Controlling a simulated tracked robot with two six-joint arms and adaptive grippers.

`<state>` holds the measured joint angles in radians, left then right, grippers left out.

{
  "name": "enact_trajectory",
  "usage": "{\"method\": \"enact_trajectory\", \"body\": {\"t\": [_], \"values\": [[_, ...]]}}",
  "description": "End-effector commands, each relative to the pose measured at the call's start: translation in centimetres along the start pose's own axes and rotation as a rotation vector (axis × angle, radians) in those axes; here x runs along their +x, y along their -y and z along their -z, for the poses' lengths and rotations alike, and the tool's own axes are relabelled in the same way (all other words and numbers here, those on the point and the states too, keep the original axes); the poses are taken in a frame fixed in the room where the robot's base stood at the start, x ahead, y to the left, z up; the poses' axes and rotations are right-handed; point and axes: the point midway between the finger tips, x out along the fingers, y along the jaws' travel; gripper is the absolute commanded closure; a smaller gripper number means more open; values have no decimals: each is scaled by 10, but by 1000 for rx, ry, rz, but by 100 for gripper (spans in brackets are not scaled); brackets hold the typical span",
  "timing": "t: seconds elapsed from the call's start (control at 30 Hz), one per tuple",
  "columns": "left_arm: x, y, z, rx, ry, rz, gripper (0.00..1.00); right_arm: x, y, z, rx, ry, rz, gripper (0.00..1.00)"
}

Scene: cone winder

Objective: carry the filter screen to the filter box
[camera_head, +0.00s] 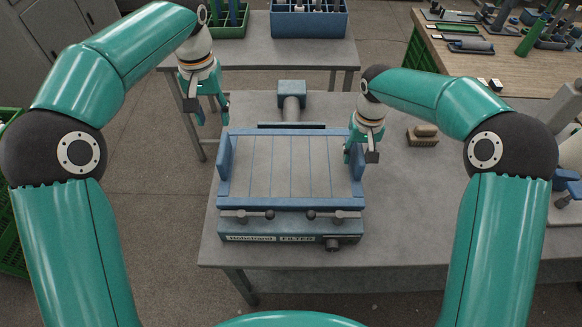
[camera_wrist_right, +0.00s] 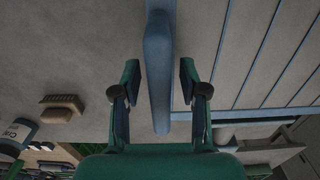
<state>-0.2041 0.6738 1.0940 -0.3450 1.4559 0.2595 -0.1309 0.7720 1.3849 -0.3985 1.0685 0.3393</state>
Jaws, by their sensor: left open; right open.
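The filter box (camera_head: 280,238), a blue-grey unit with a label and dark clamps on its front, sits on the grey table. A grey panel with thin blue lines (camera_head: 292,166) lies on it between raised blue side pieces; I cannot tell whether this is a separate filter screen. My right gripper (camera_head: 360,158) is open at the right side piece (camera_head: 354,172). In the right wrist view, the blue side piece (camera_wrist_right: 158,60) runs between the open fingers, apart from both. My left gripper (camera_head: 207,116) is open and empty, beyond the box's left side.
A brush (camera_head: 423,136) lies on the table (camera_head: 408,215) to the right of the box. A grey cylinder with a blue-grey block (camera_head: 291,95) stands behind it. Blue and green bins (camera_head: 308,26) are on a back table; a wooden bench with tools (camera_head: 505,65) is at right.

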Motion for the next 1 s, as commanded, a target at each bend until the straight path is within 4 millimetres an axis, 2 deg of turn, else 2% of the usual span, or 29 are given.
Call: {"method": "enact_trajectory", "body": {"t": [0.17, 0.4, 0.6, 0.77, 1.0], "values": [[-2, 0, 0, 0, 0, 0, 57, -20, 0, 1, 0, -4, 0, 57], [-2, 0, 0, 0, 0, 0, 57, -68, 1, 2, 0, -6, 1, 57], [-1, 0, 0, 0, 0, 0, 57, -101, 1, 1, 0, -3, 1, 57], [-1, 0, 0, 0, 0, 0, 57, -114, 0, 1, 0, -2, 0, 57], [-1, 0, 0, 0, 0, 0, 57, -117, 0, 0, 0, 0, 0, 57]]}}
